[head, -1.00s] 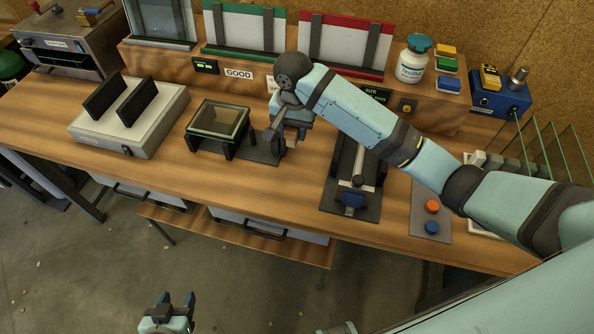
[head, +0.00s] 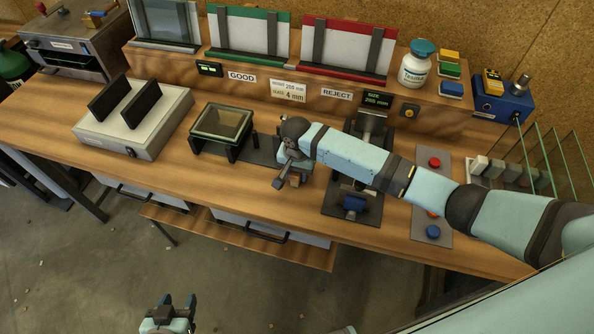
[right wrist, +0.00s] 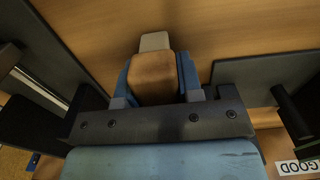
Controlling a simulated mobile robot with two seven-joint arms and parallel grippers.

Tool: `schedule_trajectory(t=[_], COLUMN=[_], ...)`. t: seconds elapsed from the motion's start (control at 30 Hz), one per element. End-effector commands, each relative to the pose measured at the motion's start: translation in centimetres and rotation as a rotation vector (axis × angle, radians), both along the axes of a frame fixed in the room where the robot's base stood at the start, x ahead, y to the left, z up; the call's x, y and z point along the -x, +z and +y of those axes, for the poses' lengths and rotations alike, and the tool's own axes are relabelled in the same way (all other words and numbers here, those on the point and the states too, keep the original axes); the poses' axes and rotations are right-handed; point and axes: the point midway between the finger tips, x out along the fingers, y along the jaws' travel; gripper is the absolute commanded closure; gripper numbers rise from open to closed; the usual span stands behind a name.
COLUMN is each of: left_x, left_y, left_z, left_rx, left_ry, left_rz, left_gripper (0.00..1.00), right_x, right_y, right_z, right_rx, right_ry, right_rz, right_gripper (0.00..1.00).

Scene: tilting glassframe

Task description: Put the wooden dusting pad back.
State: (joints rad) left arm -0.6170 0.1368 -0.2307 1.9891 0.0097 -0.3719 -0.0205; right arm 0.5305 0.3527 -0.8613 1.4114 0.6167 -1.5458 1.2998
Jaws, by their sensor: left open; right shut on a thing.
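The wooden dusting pad (right wrist: 153,79) is between the blue fingers of my right gripper (right wrist: 155,86) in the right wrist view, with a pale piece showing at its far end. In the head view my right gripper (head: 291,177) is shut on the pad (head: 296,181), near the front of the bench and right of the black stand with the glass-topped frame (head: 222,122). My arm partly hides the pad there, and I cannot tell whether it touches the bench. My left gripper (head: 167,305) is open and empty, low in front of the bench.
A dark plate (head: 257,157) lies beside the glass stand. A dark fixture with a blue knob (head: 355,204) stands to the right, partly behind my arm. A button panel (head: 432,190) and glass sheets in a rack (head: 545,155) are further right. Bare wood lies along the front edge.

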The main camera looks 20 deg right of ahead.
Motion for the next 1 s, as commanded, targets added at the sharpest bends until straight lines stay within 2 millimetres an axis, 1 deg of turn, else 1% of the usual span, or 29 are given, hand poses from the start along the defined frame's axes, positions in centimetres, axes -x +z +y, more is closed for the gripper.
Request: schedule_trajectory(t=[0.17, 0.3, 0.33, 0.37, 0.4, 0.43, 0.67, 0.77, 0.87, 0.97, 1.0], left_x=[0.0, 0.0, 0.0, -0.1, -0.1, -0.1, -0.1, -0.1, -0.1, -0.1, -0.1], left_y=[0.1, 0.2, 0.2, 0.2, 0.2, 0.2, 0.2, 0.0, 0.1, 0.0, -0.1], left_z=[0.0, 0.0, 0.0, 0.1, 0.1, 0.1, 0.1, 0.1, 0.1, 0.1, 0.1], left_rx=[0.0, 0.0, 0.0, 0.0, -0.001, -0.001, -0.001, -0.001, -0.001, -0.001, -0.001], left_ry=[0.0, 0.001, 0.001, 0.001, 0.002, 0.002, 0.003, 0.003, 0.003, 0.003, 0.003], left_rz=[-0.001, -0.002, -0.002, -0.002, -0.002, -0.002, -0.002, -0.002, -0.002, -0.001, -0.001], left_gripper=[0.49, 0.49, 0.49, 0.49, 0.49, 0.49, 0.49, 0.49, 0.49, 0.49, 0.49], right_x=[0.0, 0.0, 0.0, 0.0, 0.0, 0.0, 0.0, -0.1, -0.1, -0.1, -0.1], right_y=[0.1, -0.3, -0.3, -0.3, -0.3, -0.3, -0.2, 0.1, 1.4, 3.3, 4.2], right_z=[0.0, 0.0, 0.0, 0.0, 0.0, 0.0, 0.0, 0.0, 0.1, 0.1, 0.1], right_rx=[-0.001, -0.001, -0.001, -0.001, -0.001, -0.001, -0.001, 0.0, -0.003, -0.002, -0.003], right_ry=[0.0, 0.0, 0.0, 0.0, 0.0, 0.0, 0.0, 0.001, 0.001, 0.002, 0.002], right_rz=[-0.001, 0.0, -0.001, -0.001, -0.001, -0.001, -0.001, -0.002, -0.003, -0.004, -0.004], right_gripper=[0.89, 0.89, 0.6, 0.53, 0.44, 0.41, 0.41, 0.41, 0.41, 0.41, 0.41])
